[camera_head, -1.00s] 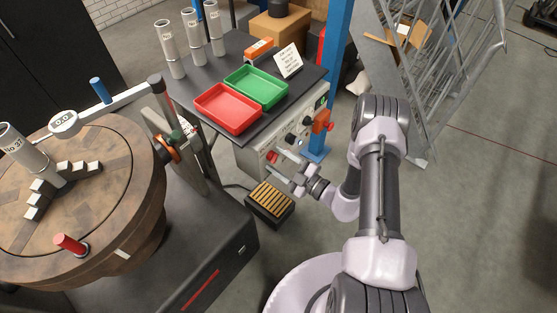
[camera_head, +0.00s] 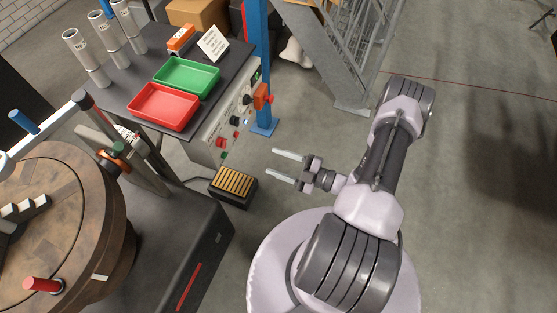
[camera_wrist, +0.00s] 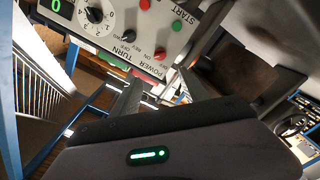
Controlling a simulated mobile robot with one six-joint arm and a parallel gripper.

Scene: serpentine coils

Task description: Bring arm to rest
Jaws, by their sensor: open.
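My gripper (camera_head: 287,165) is open and empty, with its two fingers spread and pointing left. It hangs in free air to the right of the control box and the slatted foot pedal, touching neither. In the wrist view the two fingers (camera_wrist: 158,95) reach up from the bottom, apart, with nothing between them. My arm is folded in close above my base.
The control panel (camera_head: 238,122) with knobs and buttons is left of my gripper; it also shows in the wrist view (camera_wrist: 125,28). A foot pedal (camera_head: 233,184), blue post (camera_head: 258,70), red tray (camera_head: 163,106), green tray (camera_head: 187,75) and round wooden table (camera_head: 75,215) stand around. Floor at right is clear.

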